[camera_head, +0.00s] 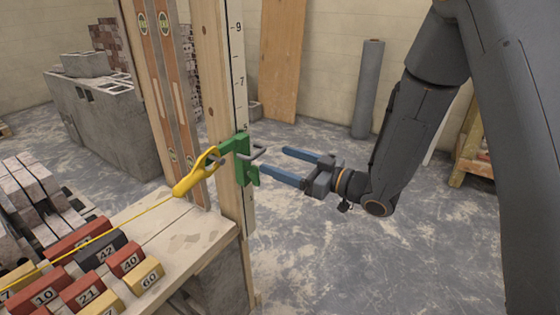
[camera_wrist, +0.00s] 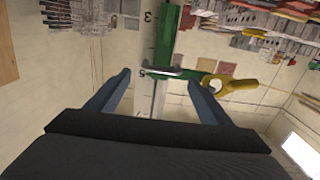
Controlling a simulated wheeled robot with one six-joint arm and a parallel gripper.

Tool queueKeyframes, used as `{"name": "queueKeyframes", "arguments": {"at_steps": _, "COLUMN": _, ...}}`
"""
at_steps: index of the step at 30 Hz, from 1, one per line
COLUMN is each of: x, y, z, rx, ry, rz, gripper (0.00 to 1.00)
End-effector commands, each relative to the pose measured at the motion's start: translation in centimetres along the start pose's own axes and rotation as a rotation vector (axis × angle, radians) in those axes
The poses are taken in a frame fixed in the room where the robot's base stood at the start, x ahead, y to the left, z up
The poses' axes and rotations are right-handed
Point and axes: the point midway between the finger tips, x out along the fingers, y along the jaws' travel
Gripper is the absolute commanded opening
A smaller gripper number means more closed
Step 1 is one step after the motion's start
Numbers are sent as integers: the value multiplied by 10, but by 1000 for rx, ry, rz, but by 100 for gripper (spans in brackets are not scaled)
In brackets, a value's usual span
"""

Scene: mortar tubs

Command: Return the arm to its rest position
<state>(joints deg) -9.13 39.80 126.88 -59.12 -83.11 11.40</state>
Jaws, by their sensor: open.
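My gripper (camera_head: 282,165) has two blue fingers, open with nothing between them. It points left toward a green clamp (camera_head: 243,160) with a metal handle, fixed on an upright wooden post with a numbered scale (camera_head: 238,70). The fingertips are apart from the post in the head view. In the wrist view, my gripper (camera_wrist: 163,78) shows its fingers spread, with the green clamp (camera_wrist: 165,40) and its metal handle seen beyond and between them. A yellow line holder (camera_head: 195,175) hangs on the clamp's left side, with a yellow string running left. My dark arm comes from the upper right.
A wooden bench (camera_head: 190,235) at the left carries several numbered blocks (camera_head: 85,290). Two levels (camera_head: 165,90) stand upright beside the post. A grey block wall (camera_head: 100,120), a grey roll (camera_head: 368,90) and a wooden board (camera_head: 283,55) stand behind. The floor below my gripper is clear.

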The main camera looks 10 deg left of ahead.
Motion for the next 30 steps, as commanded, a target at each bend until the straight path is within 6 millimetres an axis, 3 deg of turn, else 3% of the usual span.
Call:
{"name": "queueKeyframes", "arguments": {"at_steps": 5, "x": 0, "y": 2, "z": 0, "rx": -3, "ry": -9, "rz": 10, "gripper": 74}}
{"name": "queueKeyframes", "arguments": {"at_steps": 11, "x": -24, "y": 47, "z": 14, "rx": -30, "ry": -206, "rz": 205, "gripper": 74}}
{"name": "queueKeyframes", "arguments": {"at_steps": 15, "x": -70, "y": 86, "z": 29, "rx": -8, "ry": -420, "rz": 412, "gripper": 74}}
{"name": "queueKeyframes", "arguments": {"at_steps": 18, "x": -114, "y": 102, "z": 40, "rx": 43, "ry": -573, "rz": 549, "gripper": 74}}
{"name": "queueKeyframes", "arguments": {"at_steps": 21, "x": -163, "y": 105, "z": 49, "rx": 119, "ry": -722, "rz": 673, "gripper": 74}}
{"name": "queueKeyframes", "arguments": {"at_steps": 26, "x": -242, "y": 81, "z": 59, "rx": 297, "ry": -945, "rz": 831, "gripper": 74}}
{"name": "queueKeyframes", "arguments": {"at_steps": 30, "x": -301, "y": 32, "z": 63, "rx": 499, "ry": -1120, "rz": 916, "gripper": 74}}
